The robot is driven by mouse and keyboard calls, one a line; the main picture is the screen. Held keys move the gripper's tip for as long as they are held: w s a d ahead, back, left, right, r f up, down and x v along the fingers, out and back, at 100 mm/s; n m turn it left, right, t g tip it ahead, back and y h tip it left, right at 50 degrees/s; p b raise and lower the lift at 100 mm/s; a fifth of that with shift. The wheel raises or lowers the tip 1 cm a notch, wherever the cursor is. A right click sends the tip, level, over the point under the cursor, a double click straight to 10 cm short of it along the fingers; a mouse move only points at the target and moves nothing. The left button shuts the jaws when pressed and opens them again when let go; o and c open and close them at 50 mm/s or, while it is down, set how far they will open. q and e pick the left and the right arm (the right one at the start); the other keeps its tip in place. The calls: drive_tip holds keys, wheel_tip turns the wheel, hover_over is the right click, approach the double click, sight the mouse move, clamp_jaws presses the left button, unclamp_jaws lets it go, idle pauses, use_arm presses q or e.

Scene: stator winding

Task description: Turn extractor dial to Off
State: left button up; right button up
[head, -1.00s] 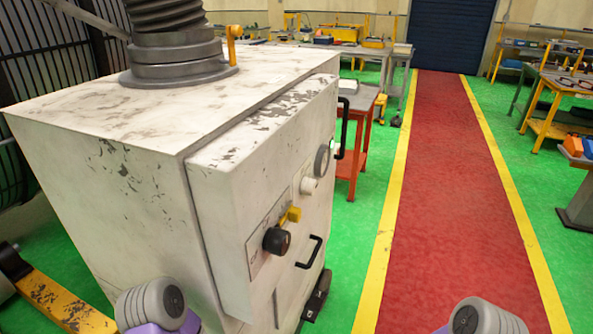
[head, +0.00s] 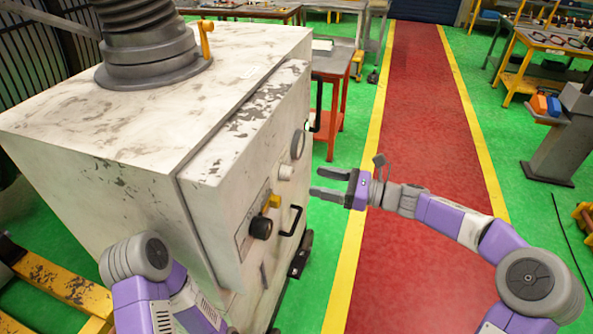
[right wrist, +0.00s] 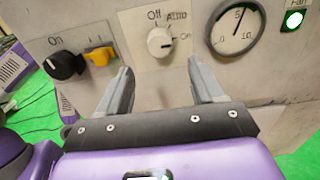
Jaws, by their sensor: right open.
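The extractor dial (right wrist: 160,42) is a white knob on a pale plate marked Off, Auto and On in the right wrist view. Its dark mark seems to point right, toward On. The same white knob (head: 286,172) shows on the cabinet front in the head view. My right gripper (head: 316,183) is open and empty, to the right of the cabinet front and level with the knob. In the right wrist view my fingers (right wrist: 160,72) stand apart below the dial, and nothing is between them. My left arm shows at lower left, but its gripper is out of view.
The worn white cabinet (head: 110,120) also carries a black knob (right wrist: 64,66), a yellow lever (right wrist: 99,55), a round gauge (right wrist: 237,25) and a lit green Fan lamp (right wrist: 293,19). A black handle (head: 291,222) juts out below. The red aisle (head: 420,110) is clear.

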sight(292, 175)
drive_tip(key=x, duration=0.7)
drive_tip(key=shift+a, duration=0.15)
